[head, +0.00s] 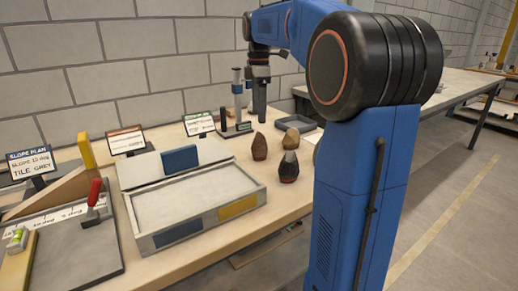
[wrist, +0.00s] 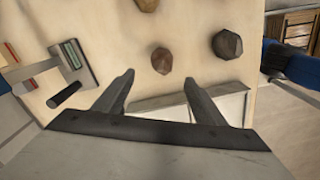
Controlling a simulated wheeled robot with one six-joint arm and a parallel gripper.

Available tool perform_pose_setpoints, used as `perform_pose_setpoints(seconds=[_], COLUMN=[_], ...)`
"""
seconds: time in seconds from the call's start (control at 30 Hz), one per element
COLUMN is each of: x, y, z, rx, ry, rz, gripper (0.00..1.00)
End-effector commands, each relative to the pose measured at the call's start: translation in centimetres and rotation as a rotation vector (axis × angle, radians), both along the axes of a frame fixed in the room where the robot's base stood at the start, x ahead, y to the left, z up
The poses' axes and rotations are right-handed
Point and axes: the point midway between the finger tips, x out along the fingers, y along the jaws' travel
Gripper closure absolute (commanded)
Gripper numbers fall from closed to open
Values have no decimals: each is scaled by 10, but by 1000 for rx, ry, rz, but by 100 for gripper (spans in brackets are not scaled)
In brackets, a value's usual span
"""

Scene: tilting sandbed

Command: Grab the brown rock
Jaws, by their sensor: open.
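The brown rock (head: 259,147) stands upright on the bench to the right of the tray in the head view, dark reddish brown. In the wrist view the brown rock (wrist: 162,60) lies just beyond the gap between my fingers. My gripper (wrist: 157,82) is open and empty, with its fingers apart. In the head view my gripper (head: 261,108) points down above the rock area, apart from the rock.
A tan rock (head: 291,138) and a dark grey rock (head: 289,166) stand close by. The shallow tray (head: 240,208) is to the left. A small stand (head: 238,131) is behind the rocks. My arm hides part of the bench to the right.

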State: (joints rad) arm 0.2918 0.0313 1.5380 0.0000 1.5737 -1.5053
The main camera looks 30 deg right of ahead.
Motion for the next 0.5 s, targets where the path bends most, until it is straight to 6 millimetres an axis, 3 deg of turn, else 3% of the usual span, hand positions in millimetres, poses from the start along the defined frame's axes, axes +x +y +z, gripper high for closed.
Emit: perform_pose_setpoints(seconds=[0.3,0.5], x=[-1,-1], y=[0,0], z=[-57,-84], rx=[1,0], ry=[2,0], rz=[-1,-1], gripper=[36,36])
